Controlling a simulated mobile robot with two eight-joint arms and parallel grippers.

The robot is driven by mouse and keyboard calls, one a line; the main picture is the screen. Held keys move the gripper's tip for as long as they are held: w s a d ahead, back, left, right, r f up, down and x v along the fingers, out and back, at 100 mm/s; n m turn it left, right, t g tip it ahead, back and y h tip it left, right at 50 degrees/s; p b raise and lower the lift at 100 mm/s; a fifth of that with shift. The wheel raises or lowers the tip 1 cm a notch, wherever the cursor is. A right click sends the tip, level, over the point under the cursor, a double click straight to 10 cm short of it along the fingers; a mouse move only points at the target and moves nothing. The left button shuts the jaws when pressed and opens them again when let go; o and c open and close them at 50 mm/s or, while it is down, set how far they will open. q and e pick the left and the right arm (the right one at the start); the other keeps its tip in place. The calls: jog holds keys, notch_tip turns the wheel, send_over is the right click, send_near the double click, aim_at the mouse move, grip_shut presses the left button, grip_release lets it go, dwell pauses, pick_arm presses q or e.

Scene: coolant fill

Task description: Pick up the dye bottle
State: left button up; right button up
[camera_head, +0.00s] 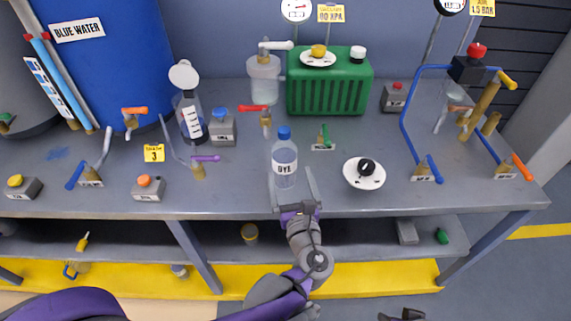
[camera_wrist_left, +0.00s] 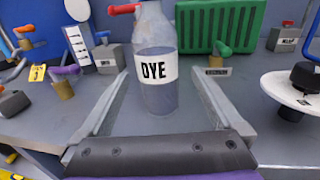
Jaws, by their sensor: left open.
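The dye bottle (camera_head: 285,157) is a clear bottle with a blue cap and a white DYE label, upright near the bench's front edge. It also shows in the left wrist view (camera_wrist_left: 156,95), where its cap is cut off by the top of the picture. My left gripper (camera_head: 291,174) is open, low in front of the bottle, one finger on each side of it. In the left wrist view both fingers (camera_wrist_left: 158,74) look apart from the bottle, with visible gaps. Only a dark piece (camera_head: 402,315), perhaps my right gripper, shows at the bottom edge.
A white round dial with a black knob (camera_head: 366,168) sits right of the bottle. Behind are a green ribbed tank (camera_head: 330,90), a red-handled valve (camera_head: 262,112) and a green-handled valve (camera_head: 325,136). A purple-handled valve (camera_head: 200,164) stands left. Bare bench (camera_head: 240,185) lies left of the bottle.

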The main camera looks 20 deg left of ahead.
aim_at(284, 163)
pick_arm(q)
jog(key=shift+f+x, duration=0.15)
jog(key=shift+x, duration=1.4)
jog(key=shift+f+x, duration=0.1)
jog(key=shift+x, duration=1.4)
jog(key=shift+s+a, duration=0.1)
jog(key=shift+a, duration=0.05)
grip_shut()
